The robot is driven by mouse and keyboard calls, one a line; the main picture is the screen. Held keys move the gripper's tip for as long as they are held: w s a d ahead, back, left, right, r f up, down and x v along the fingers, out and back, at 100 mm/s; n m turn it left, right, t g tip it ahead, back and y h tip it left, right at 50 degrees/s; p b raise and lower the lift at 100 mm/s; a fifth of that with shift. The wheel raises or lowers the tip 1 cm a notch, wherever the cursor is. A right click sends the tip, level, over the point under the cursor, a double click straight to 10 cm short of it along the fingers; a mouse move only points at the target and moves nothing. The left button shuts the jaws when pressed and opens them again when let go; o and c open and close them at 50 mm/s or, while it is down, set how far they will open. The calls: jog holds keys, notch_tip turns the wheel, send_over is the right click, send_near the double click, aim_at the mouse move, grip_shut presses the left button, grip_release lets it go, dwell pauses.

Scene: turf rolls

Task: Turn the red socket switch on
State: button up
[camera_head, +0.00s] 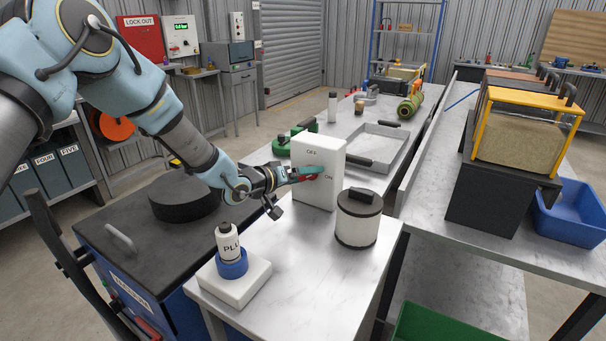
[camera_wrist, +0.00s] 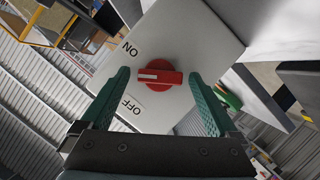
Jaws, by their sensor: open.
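The red switch (camera_wrist: 160,79) is a round knob with a raised bar handle on the face of a white box (camera_head: 318,156). In the wrist view, the handle's white mark points left, about midway between the ON label (camera_wrist: 130,48) and the OFF label (camera_wrist: 131,105). My gripper (camera_head: 314,173) is open at the box's face, with its teal fingers on either side of the knob in the wrist view. I cannot tell whether they touch it. In the head view the fingers hide most of the knob, which shows as a bit of red.
A white canister with a black lid (camera_head: 357,218) stands close to the right of the box. A bottle in a blue ring on a white base (camera_head: 235,275) stands at the front left. A metal tray (camera_head: 387,143) and a green clamp-like tool (camera_head: 284,143) lie behind.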

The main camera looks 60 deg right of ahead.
jog(key=shift+c, duration=0.2)
jog(key=c, duration=1.3)
jog(key=shift+f, duration=0.1)
jog(key=shift+c, duration=0.2)
